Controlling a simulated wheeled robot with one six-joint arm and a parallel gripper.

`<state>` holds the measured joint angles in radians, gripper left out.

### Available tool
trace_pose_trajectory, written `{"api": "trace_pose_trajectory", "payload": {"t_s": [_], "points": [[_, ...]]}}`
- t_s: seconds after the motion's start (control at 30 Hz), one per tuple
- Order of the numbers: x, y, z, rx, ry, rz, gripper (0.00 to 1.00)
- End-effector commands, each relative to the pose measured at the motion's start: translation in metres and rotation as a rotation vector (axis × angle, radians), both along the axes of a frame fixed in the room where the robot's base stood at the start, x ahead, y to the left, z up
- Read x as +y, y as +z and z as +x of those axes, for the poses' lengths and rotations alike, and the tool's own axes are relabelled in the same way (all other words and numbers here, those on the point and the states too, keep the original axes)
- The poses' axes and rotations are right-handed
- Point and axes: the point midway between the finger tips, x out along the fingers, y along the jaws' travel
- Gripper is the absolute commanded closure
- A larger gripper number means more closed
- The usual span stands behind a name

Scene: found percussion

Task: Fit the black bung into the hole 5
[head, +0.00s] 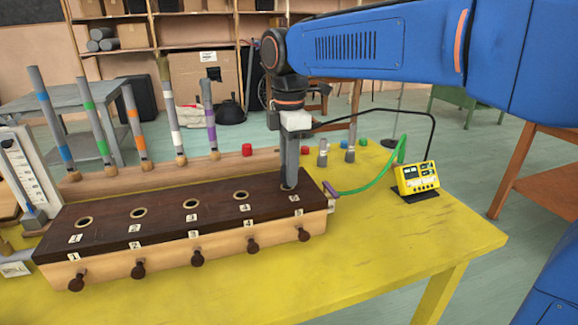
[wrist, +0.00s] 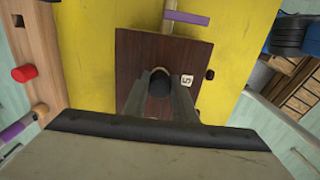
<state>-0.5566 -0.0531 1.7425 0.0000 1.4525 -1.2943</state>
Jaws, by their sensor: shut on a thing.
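The dark wooden top of a long box (head: 165,218) carries a row of brass-rimmed holes labelled 1 to 5. My gripper (head: 289,182) points straight down at hole 5 (head: 288,187), at the box's right end. In the wrist view my gripper (wrist: 159,92) is shut on the black bung (wrist: 159,80), whose dark rounded shape shows between the fingertips. The number 5 label (wrist: 187,81) lies just right of it. The bung and fingers hide the hole there, and I cannot tell how deep the bung sits. Holes 1 to 4 look empty.
Brown knobs (head: 253,247) line the box's front. A rack behind holds upright banded tubes (head: 135,118) and a red bung (head: 247,149). A green hose (head: 372,187) runs from a purple piece (head: 330,189) near a yellow meter (head: 418,178). The yellow table (head: 430,235) is clear at front right.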

Motion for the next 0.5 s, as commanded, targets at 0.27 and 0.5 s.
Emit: {"api": "trace_pose_trajectory", "payload": {"t_s": [0.27,0.5], "points": [[0.0002,-0.0057,0.0002,0.000,0.000,0.000,0.97],[0.0000,-0.0103,0.0001,0.000,0.000,0.000,0.97]]}}
